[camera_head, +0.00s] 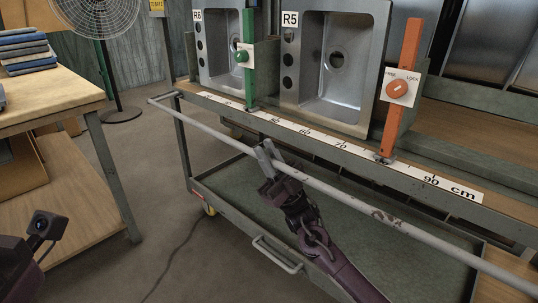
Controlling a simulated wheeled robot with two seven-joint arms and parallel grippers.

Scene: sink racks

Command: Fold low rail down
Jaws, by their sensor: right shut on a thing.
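The low rail is a long, thin, scuffed grey bar (345,197) running along the front of the sink rack. It slopes from upper left to lower right in the picture and stands out in front of the rack's front edge. At its left end it bends back toward the rack. My right gripper (266,152) reaches up from below, and its light fingers are shut around the rail left of its middle. A dark part of my left arm, with a small camera, shows at the lower left; its fingers cannot be made out.
Two steel sinks (333,75) stand behind a centimetre scale (325,140). A green upright (249,62) and an orange upright with a lock knob (397,90) stand at the scale. Below is a tray shelf with a handle (277,255). A wooden table (45,90) stands left.

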